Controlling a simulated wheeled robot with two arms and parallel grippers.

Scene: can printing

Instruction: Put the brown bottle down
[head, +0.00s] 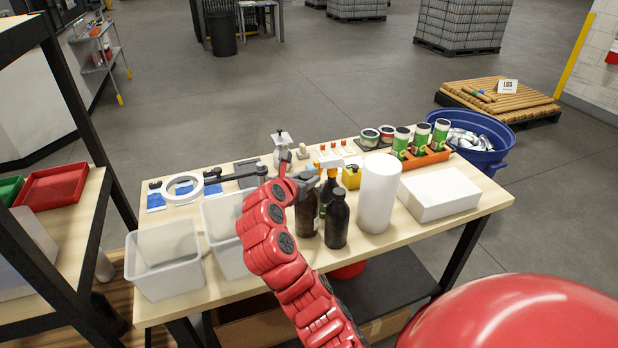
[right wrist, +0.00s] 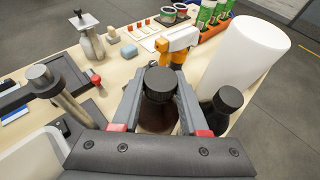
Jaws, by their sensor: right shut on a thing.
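The brown bottle (head: 307,218) is among the dark bottles near the middle of the table (head: 400,228). My right gripper (head: 305,185) is shut on its upper part. In the right wrist view, the bottle's black cap (right wrist: 160,84) shows between the two fingers of my right gripper (right wrist: 160,112). The bottle looks upright, with its base at or very near the tabletop; I cannot tell whether it touches. My left gripper is not in view.
A black-capped dark bottle (head: 337,222) stands close to the right, and another dark bottle (head: 328,188) just behind. A white roll (head: 378,195) and white box (head: 438,194) stand further right. Clear bins (head: 165,262) stand at the left.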

